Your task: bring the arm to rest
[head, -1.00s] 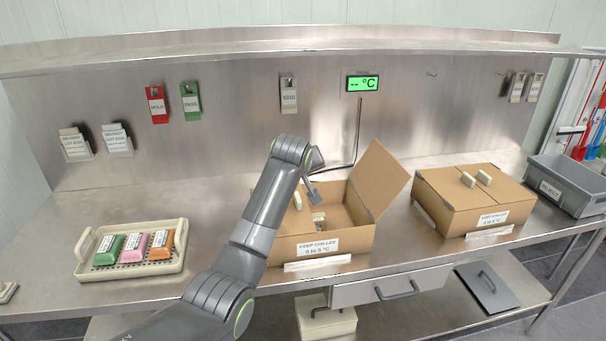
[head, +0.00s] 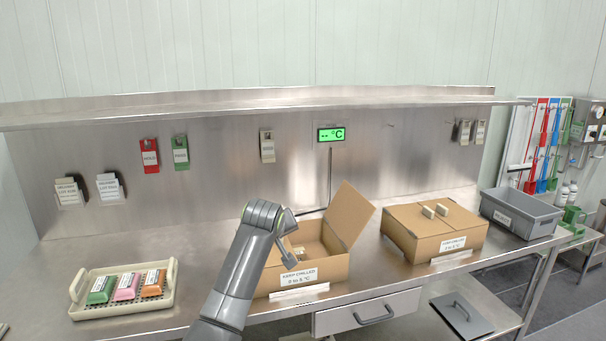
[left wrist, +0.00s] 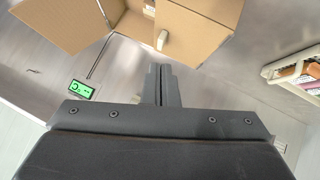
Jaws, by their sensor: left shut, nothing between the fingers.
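My left arm comes up from the bottom middle of the head view, in front of the open box's left part. My left gripper (head: 289,252) is mostly hidden behind its own wrist there. In the left wrist view its fingers (left wrist: 161,85) are shut together with nothing between them. An open cardboard box (head: 324,272) labelled KEEP CHILLED stands beyond the gripper, with one flap raised on its right. The box also shows at the top of the left wrist view (left wrist: 200,35). My right gripper is in neither view.
A cream tray (head: 171,285) with green, pink and orange packs stands at the left. A closed cardboard box (head: 410,245) and a grey bin (head: 535,224) stand at the right. A drawer (head: 340,317) is under the bench.

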